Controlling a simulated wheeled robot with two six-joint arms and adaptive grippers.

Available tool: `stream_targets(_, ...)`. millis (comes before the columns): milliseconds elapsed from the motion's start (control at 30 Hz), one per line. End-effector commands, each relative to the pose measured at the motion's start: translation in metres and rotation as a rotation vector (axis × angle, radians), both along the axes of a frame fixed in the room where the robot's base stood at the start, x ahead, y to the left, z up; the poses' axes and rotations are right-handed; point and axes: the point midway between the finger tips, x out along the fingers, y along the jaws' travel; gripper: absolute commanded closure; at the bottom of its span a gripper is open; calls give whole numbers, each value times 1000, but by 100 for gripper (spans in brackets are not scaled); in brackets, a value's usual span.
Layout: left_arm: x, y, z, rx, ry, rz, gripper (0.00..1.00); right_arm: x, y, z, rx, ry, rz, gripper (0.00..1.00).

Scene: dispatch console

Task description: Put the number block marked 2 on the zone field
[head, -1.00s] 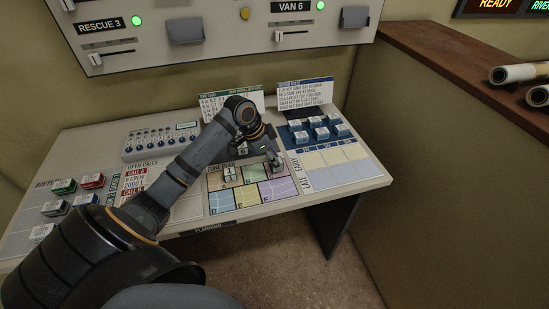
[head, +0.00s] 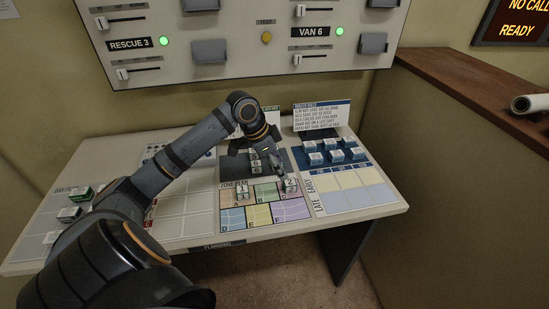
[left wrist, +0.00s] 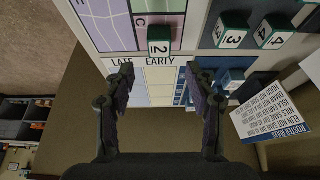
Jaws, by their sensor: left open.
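The number block marked 2 (head: 290,186) stands on the upper right part of the coloured zone map (head: 233,221), at the pink field C. In the left wrist view the block (left wrist: 159,42) sits at the edge of field C, beside the "LATE EARLY" lettering. My left gripper (head: 279,168) is open and empty, close to the block on its far side. In the left wrist view its fingertips (left wrist: 159,74) are apart, and the block is just beyond the gap, not clasped. My right gripper is not in view.
Blocks 3 (left wrist: 232,36) and 4 (left wrist: 273,33) stand on a dark tray behind the map. Another number block (head: 241,192) is on the map's upper left. Several blue blocks (head: 332,151) are at the right, near a rules card (head: 321,116).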

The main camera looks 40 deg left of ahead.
Motion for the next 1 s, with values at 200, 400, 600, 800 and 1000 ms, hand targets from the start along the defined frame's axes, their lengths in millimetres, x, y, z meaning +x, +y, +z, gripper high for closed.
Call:
stream_targets(200,-11,11,31,3,0,1,44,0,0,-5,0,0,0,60)
stream_targets(400,-14,12,42,-1,-1,0,44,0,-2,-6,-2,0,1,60)
stream_targets(600,-15,12,43,-1,0,0,44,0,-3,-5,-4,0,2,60)
stream_targets(800,-15,12,43,-1,0,0,44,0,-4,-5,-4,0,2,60)
stream_targets(1000,-15,12,43,-1,0,0,44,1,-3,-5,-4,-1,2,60)
